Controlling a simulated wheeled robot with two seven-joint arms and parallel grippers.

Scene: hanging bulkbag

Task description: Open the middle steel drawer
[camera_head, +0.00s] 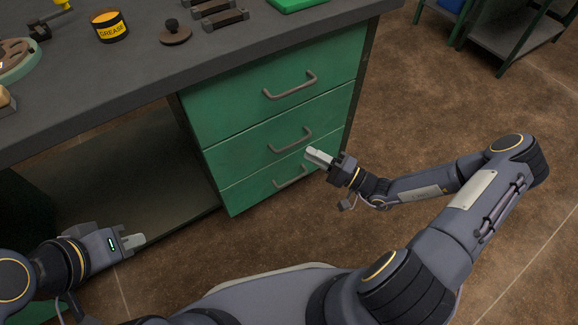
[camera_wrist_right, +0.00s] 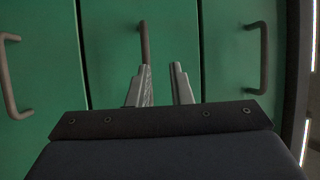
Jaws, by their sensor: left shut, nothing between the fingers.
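The middle steel drawer (camera_head: 240,150) is a green front in the bench cabinet, flush with its neighbours and closed. Its grey bar handle (camera_head: 290,144) runs across it; in the right wrist view this handle (camera_wrist_right: 145,42) lies ahead of the left-hand finger. My right gripper (camera_head: 310,153) is just below and right of the handle's right end in the head view. In the right wrist view its fingers (camera_wrist_right: 161,68) are apart with nothing between them; whether a finger touches the handle I cannot tell. My left gripper (camera_head: 138,240) is shut and empty at lower left, away from the drawers.
The top drawer handle (camera_head: 290,86) and bottom drawer handle (camera_head: 290,178) sit above and below. The dark benchtop (camera_head: 130,75) holds a grease tin (camera_head: 110,27) and small tools. Open floor (camera_head: 420,130) lies right of the cabinet. A metal shelf (camera_head: 515,40) stands at upper right.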

